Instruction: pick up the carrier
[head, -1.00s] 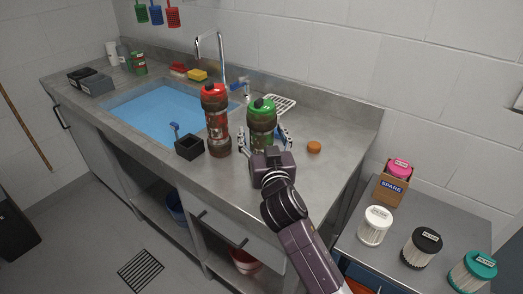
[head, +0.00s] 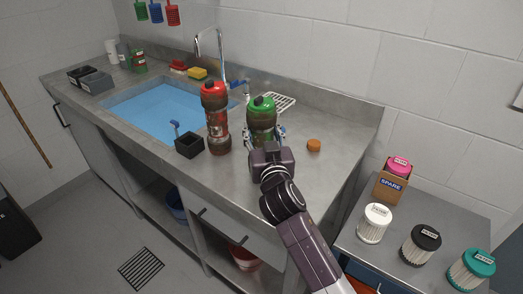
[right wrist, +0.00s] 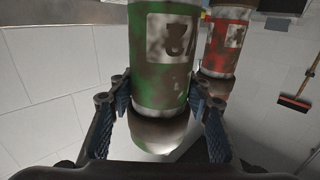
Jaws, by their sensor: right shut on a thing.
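A green carrier (head: 262,113) with a brown, dirty body stands upright near the counter's front right. My right gripper (head: 263,134) is at it from the front, shut around its lower part. In the right wrist view the green carrier (right wrist: 160,60) fills the middle, with a blue finger pad on each side of it. A similar red carrier (head: 215,110) stands upright to its left, apart from it. It also shows behind in the right wrist view (right wrist: 228,40). The green carrier's base is hidden by my gripper in the head view. My left gripper is not in view.
A small black box (head: 189,145) stands left of the red carrier. An orange cap (head: 314,145) lies right of the green one. Behind are a blue sink basin (head: 160,108), a faucet (head: 210,45) and a white rack (head: 280,103). Filters stand on the right cabinet (head: 440,200).

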